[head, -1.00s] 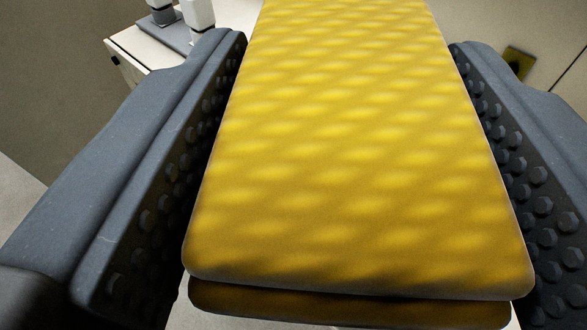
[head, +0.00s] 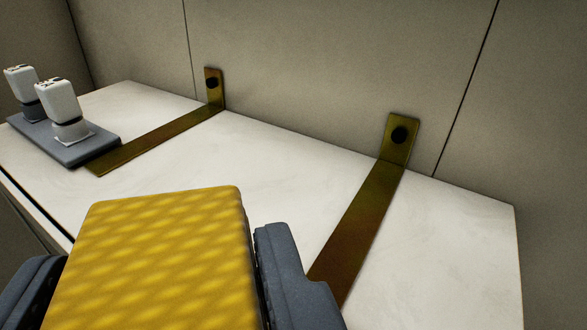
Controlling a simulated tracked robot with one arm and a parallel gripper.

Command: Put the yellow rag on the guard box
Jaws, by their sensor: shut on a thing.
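The yellow rag (head: 160,255) is a folded, thick pad with a quilted look, at the lower left of the head view. My gripper (head: 155,285) is shut on it, with one dark grey finger on each side. Behind and below the rag is a long white-topped box (head: 450,235) against a panelled wall, which looks like the guard box. The rag appears to be above or in front of its top; I cannot tell the gap. The near part of the box top is hidden by the rag and fingers.
Two brass straps (head: 365,220) and (head: 160,140) cross the white top and bend up the wall, each with a dark bolt. A grey base with two white-capped fittings (head: 62,110) stands at the left end. The top between the straps and at the right is bare.

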